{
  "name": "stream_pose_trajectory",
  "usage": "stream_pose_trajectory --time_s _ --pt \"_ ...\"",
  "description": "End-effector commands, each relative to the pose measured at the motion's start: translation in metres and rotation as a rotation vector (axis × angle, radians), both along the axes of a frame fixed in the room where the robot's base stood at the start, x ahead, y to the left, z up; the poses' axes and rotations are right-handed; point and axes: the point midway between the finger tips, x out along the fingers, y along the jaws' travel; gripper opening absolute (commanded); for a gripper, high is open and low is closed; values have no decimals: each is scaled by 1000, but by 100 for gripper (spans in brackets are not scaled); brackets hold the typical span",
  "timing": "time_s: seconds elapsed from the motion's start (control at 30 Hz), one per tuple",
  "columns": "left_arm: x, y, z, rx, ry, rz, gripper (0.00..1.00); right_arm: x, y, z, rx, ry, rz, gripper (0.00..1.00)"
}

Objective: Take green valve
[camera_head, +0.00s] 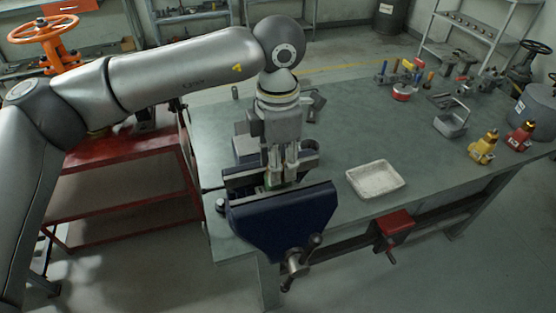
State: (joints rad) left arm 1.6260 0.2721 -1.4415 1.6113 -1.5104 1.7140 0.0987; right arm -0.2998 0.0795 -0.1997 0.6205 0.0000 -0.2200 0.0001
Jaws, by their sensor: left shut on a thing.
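My left gripper (280,178) points straight down over the dark blue bench vise (285,222) at the near left corner of the workbench. Its fingers are shut on the green valve (277,182), which sits low between the vise jaws. Only a small green part of the valve shows; the fingers and the vise hide the rest. I cannot tell whether the vise jaws touch the valve. My right gripper is not in view.
A white tray (376,179) lies on the workbench (335,130) right of the vise. A metal basket (451,124), a yellow valve (483,148) and a red valve (520,136) stand farther right. A red cart (125,161) is at left. The bench middle is clear.

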Motion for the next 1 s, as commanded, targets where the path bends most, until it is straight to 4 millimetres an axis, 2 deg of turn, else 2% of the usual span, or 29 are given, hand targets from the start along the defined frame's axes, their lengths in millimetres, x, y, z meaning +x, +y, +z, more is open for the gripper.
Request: stream_pose_trajectory --time_s 1.0 --pt "1 -1 14 -3 -3 0 7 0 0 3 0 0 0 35"
